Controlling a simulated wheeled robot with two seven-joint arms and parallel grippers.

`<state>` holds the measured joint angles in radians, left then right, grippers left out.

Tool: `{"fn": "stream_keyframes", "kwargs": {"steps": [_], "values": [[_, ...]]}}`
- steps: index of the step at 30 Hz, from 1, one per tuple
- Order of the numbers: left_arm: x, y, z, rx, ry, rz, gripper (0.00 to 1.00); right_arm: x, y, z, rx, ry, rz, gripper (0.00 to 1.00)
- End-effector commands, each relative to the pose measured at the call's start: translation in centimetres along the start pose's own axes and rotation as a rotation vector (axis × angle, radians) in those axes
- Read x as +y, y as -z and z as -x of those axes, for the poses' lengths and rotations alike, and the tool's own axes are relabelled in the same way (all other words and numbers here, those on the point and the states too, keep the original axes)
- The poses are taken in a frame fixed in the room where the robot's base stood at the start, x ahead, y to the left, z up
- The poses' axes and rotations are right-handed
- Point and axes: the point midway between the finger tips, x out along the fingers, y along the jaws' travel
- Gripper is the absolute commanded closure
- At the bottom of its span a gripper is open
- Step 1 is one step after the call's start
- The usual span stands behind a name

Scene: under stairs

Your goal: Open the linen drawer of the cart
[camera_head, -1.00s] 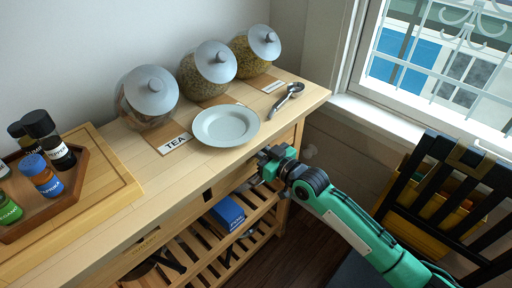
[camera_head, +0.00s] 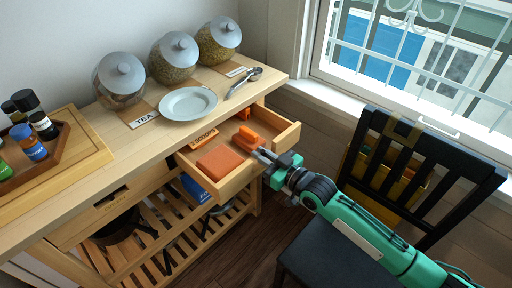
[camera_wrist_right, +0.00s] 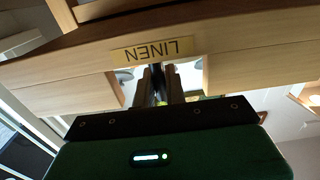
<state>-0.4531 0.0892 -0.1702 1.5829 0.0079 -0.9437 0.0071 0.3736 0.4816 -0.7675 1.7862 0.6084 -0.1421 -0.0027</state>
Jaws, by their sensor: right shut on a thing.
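The linen drawer (camera_head: 228,184) of the wooden cart stands pulled out at the cart's right end. An orange folded cloth (camera_head: 220,161) and other orange items (camera_head: 248,138) lie in it. My right gripper (camera_head: 263,156) is at the drawer's front panel, shut on its edge at the cut-out grip. In the right wrist view, the label LINEN (camera_wrist_right: 153,50) shows upside down on the drawer front (camera_wrist_right: 235,45), and the fingers (camera_wrist_right: 157,88) sit at the cut-out below it. The fingertips are partly hidden. My left gripper is out of view.
A black chair (camera_head: 405,165) stands close to the right of my right arm. The cart top holds a plate (camera_head: 188,103), several glass jars (camera_head: 120,80), a spoon (camera_head: 243,82) and a spice tray (camera_head: 60,160). A slatted shelf (camera_head: 150,250) lies below.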

Motion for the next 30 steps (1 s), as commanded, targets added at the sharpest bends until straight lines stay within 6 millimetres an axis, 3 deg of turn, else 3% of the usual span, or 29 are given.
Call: {"fn": "stream_keyframes", "kwargs": {"steps": [9,23,24,27,30], "values": [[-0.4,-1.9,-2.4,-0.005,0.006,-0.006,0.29,0.0,0.1,3.1,0.000,-0.001,0.001,1.00],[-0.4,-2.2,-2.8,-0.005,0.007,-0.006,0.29,0.0,0.0,3.5,0.001,0.000,0.000,1.00],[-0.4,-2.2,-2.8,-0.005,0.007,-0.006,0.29,0.0,0.0,3.5,0.001,0.000,0.000,0.83],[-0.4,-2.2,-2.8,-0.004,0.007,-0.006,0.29,0.0,0.1,3.5,0.001,0.000,0.000,0.65],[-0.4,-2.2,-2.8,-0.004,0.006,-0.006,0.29,0.0,0.1,3.5,0.001,0.000,0.000,0.65]]}}
